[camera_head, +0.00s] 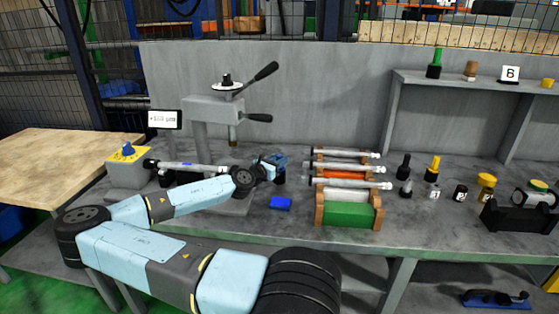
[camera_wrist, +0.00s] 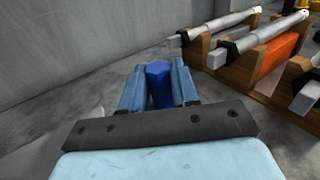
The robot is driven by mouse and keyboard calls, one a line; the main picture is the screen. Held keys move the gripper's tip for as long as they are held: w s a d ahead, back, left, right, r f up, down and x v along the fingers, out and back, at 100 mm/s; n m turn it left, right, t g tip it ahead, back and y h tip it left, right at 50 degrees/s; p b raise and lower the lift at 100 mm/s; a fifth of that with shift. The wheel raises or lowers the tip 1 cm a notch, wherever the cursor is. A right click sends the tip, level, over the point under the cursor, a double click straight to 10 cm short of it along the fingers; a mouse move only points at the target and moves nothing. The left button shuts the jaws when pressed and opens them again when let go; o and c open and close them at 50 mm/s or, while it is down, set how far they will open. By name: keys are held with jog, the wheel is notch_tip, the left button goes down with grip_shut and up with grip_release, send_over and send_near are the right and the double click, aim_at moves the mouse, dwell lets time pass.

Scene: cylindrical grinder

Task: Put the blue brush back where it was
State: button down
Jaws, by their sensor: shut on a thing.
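My gripper (camera_head: 272,162) is over the bench, left of the wooden rack and in front of the grey wall. In the wrist view my gripper (camera_wrist: 158,84) has its two blue fingers shut on a dark blue thing, which I take to be the blue brush (camera_wrist: 158,72). Only its upper part shows between the fingers. In the head view a dark part of the brush (camera_head: 280,178) shows just below the fingers. I cannot tell whether it touches the bench.
The wooden rack (camera_head: 377,211) with several metal shafts stands close on the right. Bottles (camera_head: 404,166) stand further right. A bare wooden table (camera_head: 50,165) is far left.

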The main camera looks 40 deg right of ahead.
jog(key=shift+f, duration=0.1)
jog(key=c, duration=0.8)
grip_release()
jog(key=shift+c, duration=0.2)
jog(key=shift+r, duration=0.25)
jog(key=shift+a, duration=0.35)
jog(key=s+a, duration=0.2)
jog(key=a, duration=0.9)
jog(key=shift+s+r, duration=0.1)
jog(key=shift+s, duration=0.05)
